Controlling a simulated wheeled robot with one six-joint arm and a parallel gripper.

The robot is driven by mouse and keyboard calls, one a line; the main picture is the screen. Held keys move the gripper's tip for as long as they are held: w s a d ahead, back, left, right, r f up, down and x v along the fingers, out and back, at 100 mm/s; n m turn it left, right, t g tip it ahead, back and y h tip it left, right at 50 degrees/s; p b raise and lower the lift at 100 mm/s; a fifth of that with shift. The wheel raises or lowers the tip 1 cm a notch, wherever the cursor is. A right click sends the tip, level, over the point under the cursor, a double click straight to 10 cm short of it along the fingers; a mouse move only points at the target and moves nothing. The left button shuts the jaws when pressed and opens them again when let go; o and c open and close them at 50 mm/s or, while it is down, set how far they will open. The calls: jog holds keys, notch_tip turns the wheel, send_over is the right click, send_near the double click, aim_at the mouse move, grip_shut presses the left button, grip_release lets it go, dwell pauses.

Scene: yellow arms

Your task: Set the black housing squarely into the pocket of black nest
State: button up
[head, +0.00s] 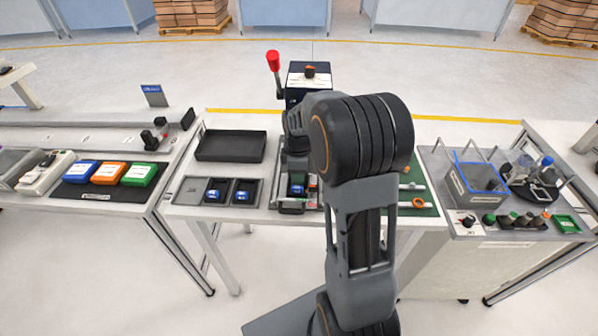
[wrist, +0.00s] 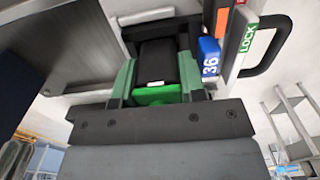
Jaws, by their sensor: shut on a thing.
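In the wrist view my gripper (wrist: 156,82) is shut, its green-padded fingers on either side of a black housing (wrist: 158,60). The housing has a small white mark, and a bright green face shows below it. A black nest (wrist: 131,33) shows just beyond the fingers, around the far end of the housing. I cannot tell whether the housing is seated in the pocket or only above it. In the head view my arm hides most of the housing and nest; the fixture (head: 292,206) shows below the wrist.
In the wrist view a blue block marked 36 (wrist: 209,58) and a LOCK plate with a black handle (wrist: 272,45) stand close right of the fingers. In the head view a compartment tray (head: 191,190), an empty black tray (head: 231,146) and a red-knobbed lever (head: 273,62) surround the fixture.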

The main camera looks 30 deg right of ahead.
jog(key=shift+f, duration=0.2)
jog(key=o, duration=0.7)
jog(key=shift+r, duration=0.15)
notch_tip(320, 180, up, 12)
jog(key=shift+r+p, duration=0.15)
jog(key=shift+p, duration=0.3)
jog(key=s+a+f+m+t, duration=0.1)
jog(key=s+a+m+t, duration=0.1)
jog(key=s+a+m, duration=0.2)
jog(key=s+a+f+m+t, duration=0.1)
jog(key=s+a+m, duration=0.4)
jog(key=s+m, duration=0.3)
jog(key=s, duration=0.4)
jog(key=shift+a+t, duration=0.2)
jog(key=shift+t, duration=0.2)
jog(key=shift+s, duration=0.1)
